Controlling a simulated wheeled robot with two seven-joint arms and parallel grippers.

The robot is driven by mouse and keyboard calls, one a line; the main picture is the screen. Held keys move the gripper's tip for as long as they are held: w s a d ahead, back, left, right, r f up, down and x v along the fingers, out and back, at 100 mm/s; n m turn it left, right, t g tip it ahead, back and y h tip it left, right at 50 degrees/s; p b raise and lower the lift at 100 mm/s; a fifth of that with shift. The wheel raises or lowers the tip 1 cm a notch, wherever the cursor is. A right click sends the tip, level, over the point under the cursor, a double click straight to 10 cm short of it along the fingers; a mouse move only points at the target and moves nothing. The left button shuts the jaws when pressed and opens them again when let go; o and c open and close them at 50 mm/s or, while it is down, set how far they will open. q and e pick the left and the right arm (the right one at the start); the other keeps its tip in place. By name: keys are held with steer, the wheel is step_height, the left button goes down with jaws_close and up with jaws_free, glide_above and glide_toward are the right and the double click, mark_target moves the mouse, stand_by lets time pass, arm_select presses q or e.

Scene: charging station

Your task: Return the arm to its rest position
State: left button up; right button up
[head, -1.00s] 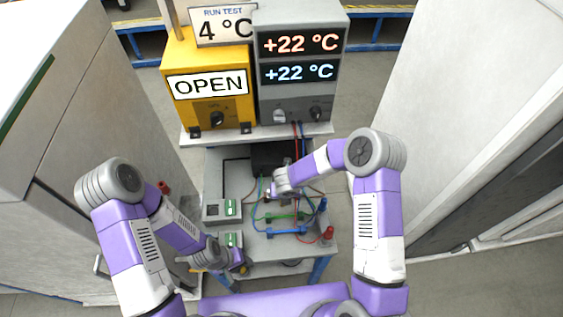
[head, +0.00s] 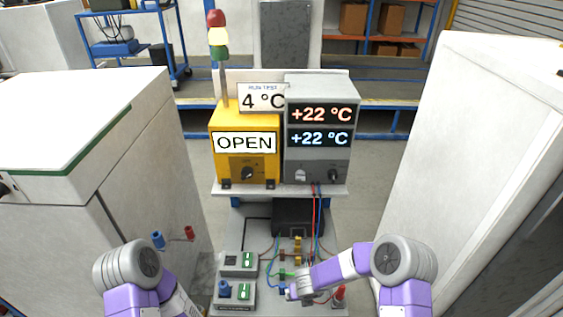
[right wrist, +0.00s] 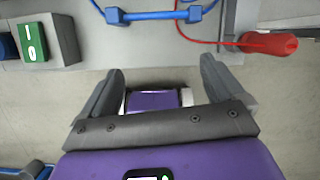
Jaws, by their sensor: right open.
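My right arm, purple and white, comes in from the lower right of the head view, its hand (head: 292,292) over the front of the workbench. In the right wrist view my right gripper (right wrist: 163,92) has its two grey fingers wide apart, with nothing held between them. It is just off the bench edge, above the floor. My left arm shows its elbow and forearm at the lower left of the head view; its gripper is outside the frame.
The bench (head: 262,208) carries switch boxes (head: 239,262) and cables. A blue bar (right wrist: 160,15) and a red handle (right wrist: 268,43) lie near its edge. A yellow box reading OPEN (head: 228,118) and a grey +22 °C display (head: 318,90) stand behind. White cabinets (head: 465,130) flank both sides.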

step_height(320, 180, down, 7)
steer(key=s+d+n+b, duration=0.2)
steer(key=n+b, duration=0.2)
steer(key=n, duration=0.4)
arm_select(q)
step_height(320, 180, down, 16)
steer(key=w+b, duration=0.1)
steer(key=b, duration=0.9)
steer(key=shift+r+b, duration=0.15)
steer(key=shift+b, duration=0.2)
arm_select(e)
steer(key=s+f+n+g+y, duration=0.1)
steer(key=s+f+n+y, duration=0.1)
steer(key=s+f+n, duration=0.4)
steer(key=s+f+n+g+y, duration=0.2)
steer(key=s+f+n, duration=0.4)
steer(key=s+n, duration=0.6)
steer(key=n, duration=0.5)
steer(key=shift+d+n, duration=0.25)
steer(key=shift+n, duration=0.15)
